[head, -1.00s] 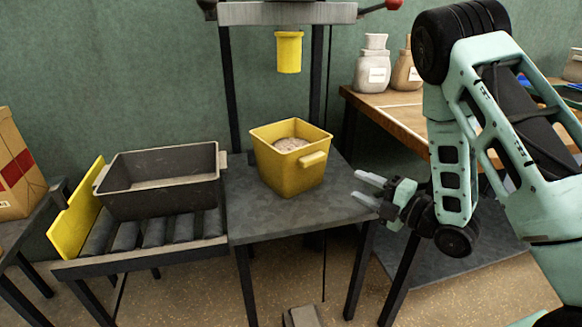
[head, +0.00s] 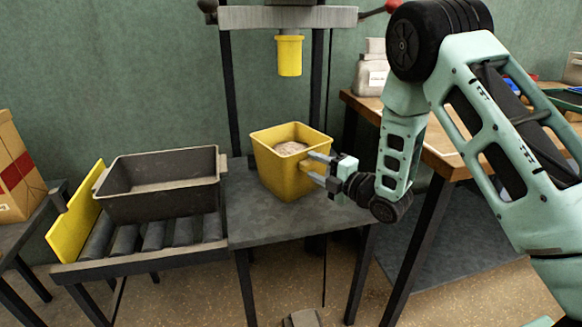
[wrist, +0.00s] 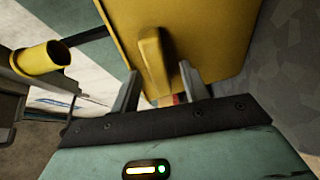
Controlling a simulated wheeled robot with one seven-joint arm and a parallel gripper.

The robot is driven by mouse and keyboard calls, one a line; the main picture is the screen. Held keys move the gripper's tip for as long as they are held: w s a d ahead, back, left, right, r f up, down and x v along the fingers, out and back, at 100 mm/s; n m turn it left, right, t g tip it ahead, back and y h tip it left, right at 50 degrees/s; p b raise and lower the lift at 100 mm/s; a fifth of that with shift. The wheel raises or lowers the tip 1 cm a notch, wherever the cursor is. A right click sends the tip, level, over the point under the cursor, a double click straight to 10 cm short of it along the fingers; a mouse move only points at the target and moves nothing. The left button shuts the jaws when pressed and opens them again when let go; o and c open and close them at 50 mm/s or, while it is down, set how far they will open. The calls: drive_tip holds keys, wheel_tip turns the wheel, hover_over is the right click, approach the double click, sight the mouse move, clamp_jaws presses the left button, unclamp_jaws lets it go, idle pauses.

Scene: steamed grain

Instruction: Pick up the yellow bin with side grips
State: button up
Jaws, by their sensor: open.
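The yellow bin (head: 278,172) stands upright on the grey metal table under the press and holds pale grain. My gripper (head: 318,166) is at the bin's right side, at its side grip. In the wrist view the side grip (wrist: 153,62) of the bin (wrist: 208,35) lies between the two open fingers (wrist: 160,92). I cannot tell whether the fingers touch the grip. In the head view my gripper hides the grip.
A yellow spout (head: 289,56) hangs above the bin. A dark tray (head: 160,187) sits on rollers at the left, beside a yellow plate (head: 77,215). A wooden table (head: 440,150) with jars stands at the right. The grey table's front (head: 290,222) is clear.

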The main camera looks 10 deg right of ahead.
drive_tip(key=shift+w+a, duration=0.15)
drive_tip(key=shift+w, duration=0.05)
clamp_jaws()
idle(1.2)
drive_tip(key=shift+r, duration=0.2)
